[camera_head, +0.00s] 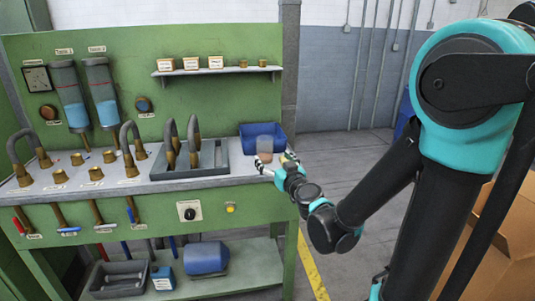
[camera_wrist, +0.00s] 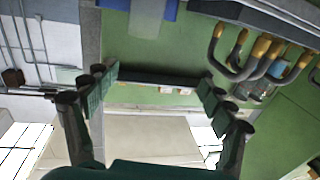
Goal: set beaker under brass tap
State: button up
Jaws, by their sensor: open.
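A small clear, brownish-tinted vessel, seemingly the beaker (camera_head: 265,146), shows at the bench's right end, just in front of a blue bin. My gripper (camera_head: 276,162) is open right beside it; the head view does not settle whether the beaker is between the fingers. In the wrist view my fingers (camera_wrist: 158,82) are spread wide with nothing clearly between them. A pale translucent shape near the top may be the beaker (camera_wrist: 146,18). Several grey hooked spouts with brass bases, such as this tap (camera_head: 128,146), stand on the bench; which is the brass tap is unclear.
The blue bin (camera_head: 250,131) stands at the bench's back right. A grey tray (camera_head: 206,163) lies beneath two hooked spouts. A small shelf (camera_head: 217,71) above holds labelled boxes. A lower shelf (camera_head: 240,264) holds a blue container. A cardboard box (camera_head: 510,240) stands at right.

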jog(key=m+h, duration=0.1)
jog(key=m+t+h, duration=0.1)
jog(key=h, duration=0.1)
send_near(263, 136)
jog(key=x, duration=0.6)
jog(key=shift+w+a+f, duration=0.15)
jog(key=shift+w+f, duration=0.1)
jog(key=shift+w, duration=0.1)
jog(key=c, duration=1.9)
jog(key=shift+r, duration=0.1)
